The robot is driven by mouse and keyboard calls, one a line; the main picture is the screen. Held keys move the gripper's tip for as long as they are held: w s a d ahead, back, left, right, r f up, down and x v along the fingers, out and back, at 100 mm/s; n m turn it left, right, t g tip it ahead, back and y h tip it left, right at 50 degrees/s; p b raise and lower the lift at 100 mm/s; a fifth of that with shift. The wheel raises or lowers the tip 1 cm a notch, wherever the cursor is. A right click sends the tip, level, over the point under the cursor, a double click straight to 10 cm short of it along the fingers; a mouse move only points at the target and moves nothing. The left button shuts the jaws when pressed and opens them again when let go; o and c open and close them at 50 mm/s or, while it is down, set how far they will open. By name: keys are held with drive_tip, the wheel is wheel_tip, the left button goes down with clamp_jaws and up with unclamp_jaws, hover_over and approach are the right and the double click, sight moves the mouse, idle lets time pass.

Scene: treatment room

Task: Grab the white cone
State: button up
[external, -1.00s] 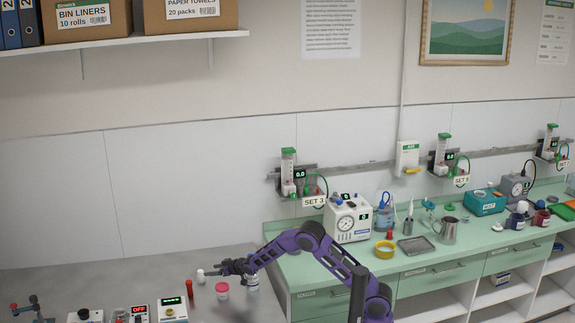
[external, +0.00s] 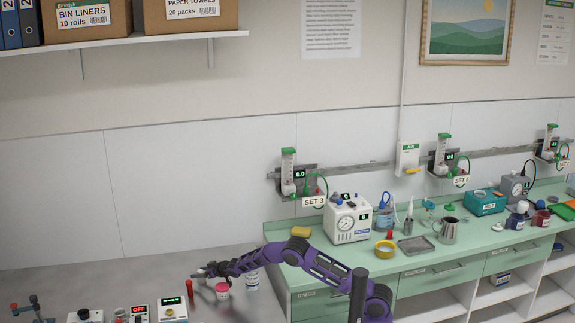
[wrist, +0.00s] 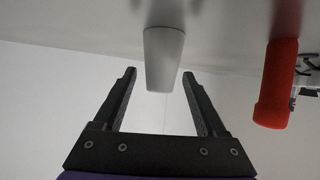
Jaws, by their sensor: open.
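The white cone (wrist: 163,58) shows in the wrist view with its narrower end between or just past the fingertips of my gripper (wrist: 159,73). One finger is on each side of it, with a visible gap on both sides. The picture appears upside down, with the grey bench at the top. In the external view my gripper (external: 203,272) is low over the grey bench at the left, and the cone is mostly hidden or too small to make out there. My gripper is open and holds nothing.
A red cylinder (wrist: 277,85) stands close beside the cone; it also shows in the external view (external: 189,288). A red-lidded jar (external: 222,288) and a white bottle (external: 252,281) stand by my arm. Small devices (external: 172,308) line the bench front.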

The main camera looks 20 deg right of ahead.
clamp_jaws()
idle(0.3)
